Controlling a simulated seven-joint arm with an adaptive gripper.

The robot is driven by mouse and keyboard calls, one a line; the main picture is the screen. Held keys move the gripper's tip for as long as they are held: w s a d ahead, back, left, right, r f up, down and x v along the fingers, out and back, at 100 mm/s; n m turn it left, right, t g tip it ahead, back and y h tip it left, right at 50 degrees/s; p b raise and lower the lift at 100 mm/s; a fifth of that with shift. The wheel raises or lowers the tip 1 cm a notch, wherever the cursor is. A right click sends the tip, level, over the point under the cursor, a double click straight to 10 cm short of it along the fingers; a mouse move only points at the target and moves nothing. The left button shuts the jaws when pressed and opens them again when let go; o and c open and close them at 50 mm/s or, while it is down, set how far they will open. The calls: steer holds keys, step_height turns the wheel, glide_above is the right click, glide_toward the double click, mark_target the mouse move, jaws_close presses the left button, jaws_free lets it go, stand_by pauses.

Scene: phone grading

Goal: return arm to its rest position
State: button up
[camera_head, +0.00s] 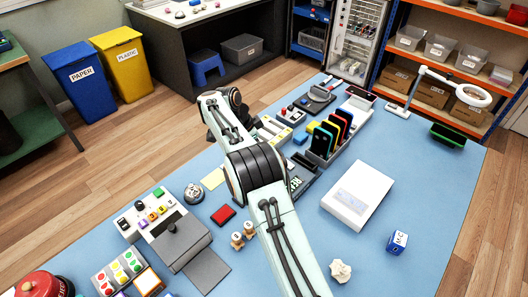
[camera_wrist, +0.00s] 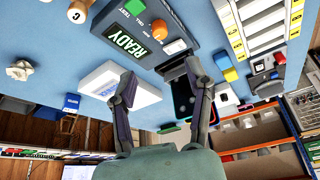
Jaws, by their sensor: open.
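My arm (camera_head: 262,185) reaches from the bottom of the head view up over the blue table, bent at the elbow. In the head view I cannot make out my fingers. In the wrist view my gripper (camera_wrist: 161,70) is open, its two fingers spread wide. Beyond the fingers the wrist view shows the table upside down. A dark phone (camera_wrist: 182,102) shows beside the right finger, partly hidden by it. No object is clearly held between the fingers.
A rack of coloured phones (camera_head: 331,136) and a white box (camera_head: 358,194) stand right of my arm. The READY console (camera_wrist: 133,35) shows in the wrist view. Left of my arm are a bell (camera_head: 194,192) and a button station (camera_head: 152,211). The table's right front is mostly clear.

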stand_by(0.3)
steer(key=d+r+m+t, duration=0.1)
steer(key=d+r, duration=0.2)
steer(key=r, duration=0.3)
steer(key=d+r+m+t, duration=0.1)
steer(key=d+r, duration=0.2)
steer(key=r, duration=0.4)
steer(key=s+d+r+n+y, duration=0.1)
steer(key=s+d+r, duration=0.2)
steer(key=s+r, duration=0.2)
steer(key=s+d+r+n, duration=0.1)
steer(key=s+d+r, duration=0.2)
steer(key=s+r, duration=0.2)
steer(key=s+f+n+y, duration=0.2)
steer(key=s+n, duration=0.3)
steer(key=s, duration=1.1)
steer(key=s+a+f+n+g+y, duration=0.1)
steer(key=s+a+f+n+g, duration=0.3)
steer(key=s+f+n, duration=0.5)
steer(key=s+a+f, duration=0.1)
steer(key=s+f, duration=0.1)
steer(key=s, duration=0.2)
steer(key=shift+a+f+n+y, duration=0.25)
steer(key=shift+a+n+y, duration=0.05)
steer(key=shift+y, duration=0.1)
